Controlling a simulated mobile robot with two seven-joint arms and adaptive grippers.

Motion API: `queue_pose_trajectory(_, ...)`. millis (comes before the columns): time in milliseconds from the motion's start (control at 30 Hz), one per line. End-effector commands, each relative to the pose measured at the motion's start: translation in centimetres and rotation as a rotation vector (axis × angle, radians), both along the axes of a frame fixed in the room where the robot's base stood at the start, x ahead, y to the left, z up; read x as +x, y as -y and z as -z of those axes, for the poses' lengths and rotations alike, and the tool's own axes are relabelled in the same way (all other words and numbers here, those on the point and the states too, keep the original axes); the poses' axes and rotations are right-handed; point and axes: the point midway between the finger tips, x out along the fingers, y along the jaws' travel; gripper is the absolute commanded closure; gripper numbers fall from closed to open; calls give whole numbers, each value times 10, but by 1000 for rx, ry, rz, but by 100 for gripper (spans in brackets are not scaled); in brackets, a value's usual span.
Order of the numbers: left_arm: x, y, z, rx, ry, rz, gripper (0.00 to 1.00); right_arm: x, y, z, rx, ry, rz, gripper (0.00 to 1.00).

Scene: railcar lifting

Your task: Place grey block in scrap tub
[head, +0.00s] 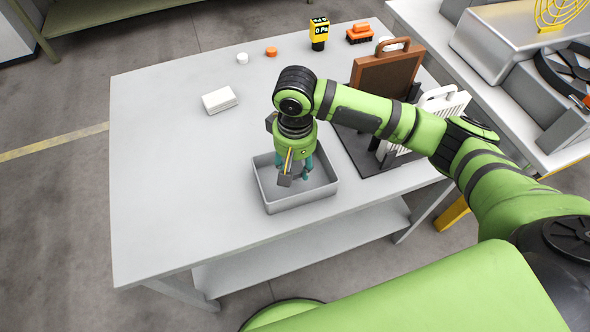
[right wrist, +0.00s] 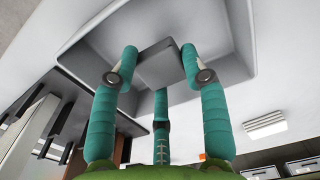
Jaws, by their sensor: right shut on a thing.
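The grey tub (head: 328,188) stands on the light grey table near its front edge. My right gripper (head: 296,176) points down over the tub, its fingertips at about the tub's opening. In the right wrist view my right gripper (right wrist: 158,72) has its teal fingers closed around the grey block (right wrist: 158,64). The block shows in front of the tub's inner floor (right wrist: 205,30); I cannot tell whether it touches the floor. In the head view the grey block (head: 285,180) is partly hidden by the fingers. My left gripper is not in view.
A rack with a brown board (head: 388,72) and white panels stands close to the right. A yellow gauge (head: 319,33), orange pieces (head: 360,33) and a white cap (head: 242,58) sit at the back. The table's left is clear.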

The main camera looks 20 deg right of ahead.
Motion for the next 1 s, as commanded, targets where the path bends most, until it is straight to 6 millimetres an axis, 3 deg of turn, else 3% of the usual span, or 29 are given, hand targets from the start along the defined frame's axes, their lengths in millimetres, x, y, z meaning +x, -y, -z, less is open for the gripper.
queue_pose_trajectory(100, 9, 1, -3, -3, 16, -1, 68, -1, 0, 16, -3, -3, 2, 67)
queue_pose_trajectory(300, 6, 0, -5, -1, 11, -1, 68, 0, 0, 38, -2, 0, 0, 67)
queue_pose_trajectory(667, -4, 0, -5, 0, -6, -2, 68, -1, 0, 42, -1, -1, 0, 67)
queue_pose_trajectory(700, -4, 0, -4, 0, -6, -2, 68, 0, 0, 41, -1, 0, 0, 39)
queue_pose_trajectory(733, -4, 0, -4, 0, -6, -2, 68, 0, 0, 41, -1, 0, 0, 31)
queue_pose_trajectory(1000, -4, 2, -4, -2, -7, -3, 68, 0, 1, 41, -1, 1, 0, 31)
